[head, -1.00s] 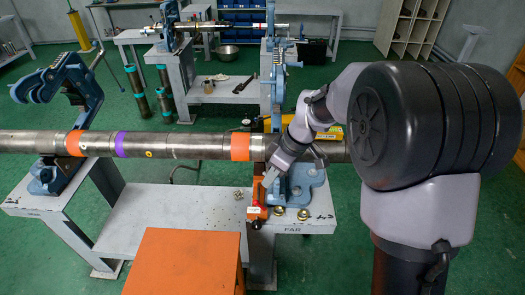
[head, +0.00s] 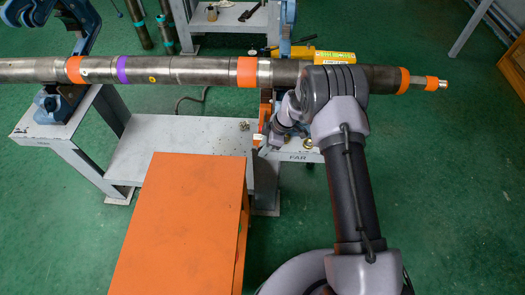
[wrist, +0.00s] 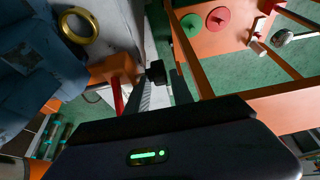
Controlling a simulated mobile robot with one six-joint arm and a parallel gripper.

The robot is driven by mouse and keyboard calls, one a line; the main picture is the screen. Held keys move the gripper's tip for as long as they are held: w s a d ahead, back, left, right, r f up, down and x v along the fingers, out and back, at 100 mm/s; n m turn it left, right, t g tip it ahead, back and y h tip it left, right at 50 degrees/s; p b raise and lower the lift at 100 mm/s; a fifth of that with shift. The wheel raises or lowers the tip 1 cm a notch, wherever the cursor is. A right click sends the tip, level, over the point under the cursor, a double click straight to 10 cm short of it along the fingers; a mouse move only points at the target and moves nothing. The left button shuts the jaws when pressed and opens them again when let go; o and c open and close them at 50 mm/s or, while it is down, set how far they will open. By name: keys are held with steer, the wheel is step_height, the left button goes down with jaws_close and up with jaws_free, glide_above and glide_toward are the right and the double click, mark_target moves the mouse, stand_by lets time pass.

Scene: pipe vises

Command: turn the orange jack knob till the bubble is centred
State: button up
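The orange jack (head: 265,114) is at the right-hand stand, under the long pipe (head: 200,71), and mostly hidden by my arm. In the wrist view its orange body (wrist: 114,68) is left of my fingers, with a dark knob (wrist: 155,72) beside it. My gripper (wrist: 161,84) is open. Its two fingers point at the knob, one on each side near the tips; I cannot tell if they touch it. In the head view my gripper (head: 268,142) is small and partly hidden at the jack. No bubble can be made out in either view.
A blue vise (head: 52,104) holds the pipe at the left. An orange cabinet top (head: 180,215) stands in front, left of my arm. In the wrist view a brass ring (wrist: 78,25) lies near the blue casting (wrist: 30,62). Green floor is free at the right.

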steer(key=shift+x, duration=0.8)
jaws_close()
steer(key=shift+a+h, duration=0.1)
steer(key=shift+h, duration=0.2)
